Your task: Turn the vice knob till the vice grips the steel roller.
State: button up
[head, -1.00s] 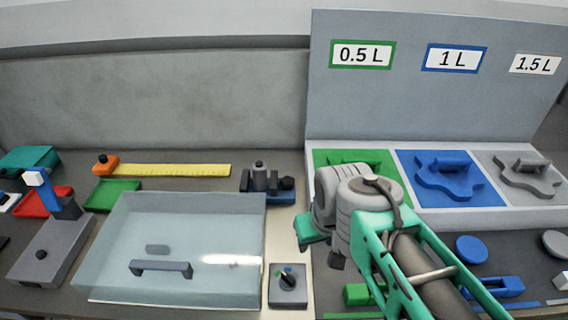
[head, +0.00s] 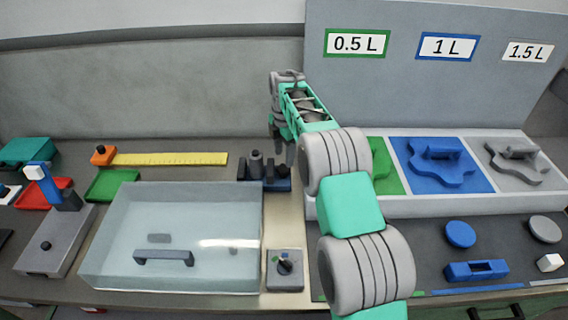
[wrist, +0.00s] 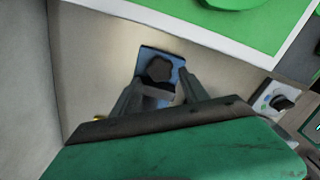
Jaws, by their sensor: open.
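The blue vice (head: 283,185) stands on the bench behind the clear-lidded box. The grey steel roller (head: 256,166) stands upright at its left part, with a dark top. The vice knob (wrist: 159,69) is dark and lobed, and sits on the blue vice body in the wrist view. My gripper (wrist: 162,77) is open, with one finger on each side of the knob in that view. In the head view my gripper (head: 284,158) points down over the right part of the vice. I cannot tell whether the fingers touch the knob. The roller is not clear in the wrist view.
The clear-lidded box (head: 120,225) stands in front to the left. A small grey switch box (head: 285,282) is in front of the vice. The panel with the green, blue (head: 470,180) and grey bays rises to the right. A yellow ruler (head: 180,159) lies at the left.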

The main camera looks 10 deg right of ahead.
aim_at(284, 167)
notch_tip(284, 167, down, 5)
jog(key=shift+f+p, duration=0.1)
jog(key=shift+p, duration=0.35)
jog(key=c, duration=1.1)
